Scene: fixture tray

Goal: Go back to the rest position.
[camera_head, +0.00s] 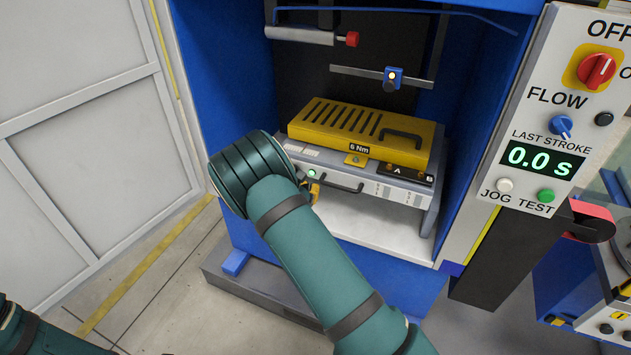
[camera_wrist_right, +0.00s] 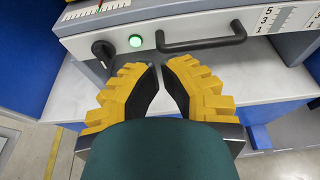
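My right arm reaches in from the bottom of the head view, and its wrist covers most of my right gripper (camera_head: 313,190). Only a bit of yellow finger shows there, in front of the grey fixture tray (camera_head: 408,198). In the right wrist view the yellow fingers of my right gripper (camera_wrist_right: 160,69) have their tips drawn together, with nothing between them. They are over a pale surface, short of the tray's dark handle (camera_wrist_right: 202,45) and apart from it. Part of my left arm shows at the lower left of the head view; its gripper is out of frame.
A yellow slotted block (camera_head: 364,132) marked 6 Nm sits on the tray inside a blue press frame (camera_head: 220,60). A control panel (camera_head: 530,110) stands to the right. A grey ledge (camera_head: 260,297) lies below; open floor (camera_head: 170,290) is at the left.

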